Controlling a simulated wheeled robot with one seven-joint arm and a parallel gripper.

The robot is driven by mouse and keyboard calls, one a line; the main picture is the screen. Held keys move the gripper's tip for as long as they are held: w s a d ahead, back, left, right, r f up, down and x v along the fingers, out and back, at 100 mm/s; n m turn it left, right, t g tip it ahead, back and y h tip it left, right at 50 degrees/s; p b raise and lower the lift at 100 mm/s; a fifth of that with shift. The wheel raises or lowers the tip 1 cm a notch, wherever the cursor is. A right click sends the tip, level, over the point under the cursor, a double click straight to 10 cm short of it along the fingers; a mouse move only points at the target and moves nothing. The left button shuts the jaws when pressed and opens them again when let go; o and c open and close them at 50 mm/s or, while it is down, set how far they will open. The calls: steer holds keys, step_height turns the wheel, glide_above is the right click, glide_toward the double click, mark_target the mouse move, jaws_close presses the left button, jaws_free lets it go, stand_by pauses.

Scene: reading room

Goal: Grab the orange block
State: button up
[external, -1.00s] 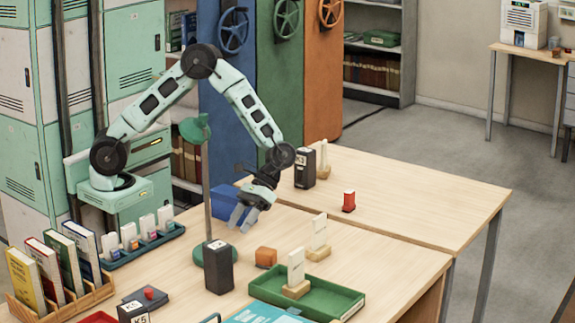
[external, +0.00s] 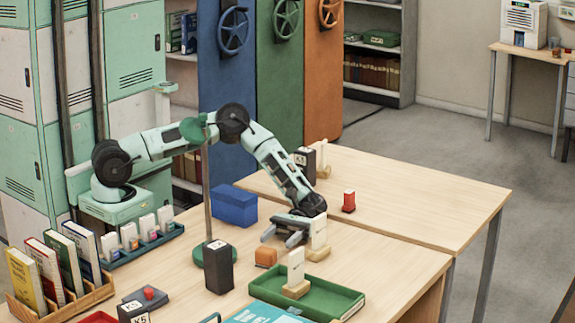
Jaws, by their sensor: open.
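My gripper (external: 280,238) is low over the table, above and slightly right of the orange block, beside the white card on a wooden stand (external: 318,238). Its two grey fingers are apart and point to the left. Nothing shows between them. I cannot tell the exact height of the fingers above the block.
A green tray (external: 340,303) with a white card on a wooden stand (external: 295,274) is in front. The green lamp base (external: 199,254) and pole stand left of the block. A blue box (external: 233,205) is behind. A red block (external: 348,201) stands on the far table.

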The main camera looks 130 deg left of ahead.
mark_target(269, 248)
steer(key=d, duration=0.3)
steer(key=w+d, duration=0.1)
steer(key=d, duration=0.3)
steer(key=shift+w+d+r, duration=0.1)
steer(key=shift+w+d, duration=0.1)
steer(key=c, duration=0.8)
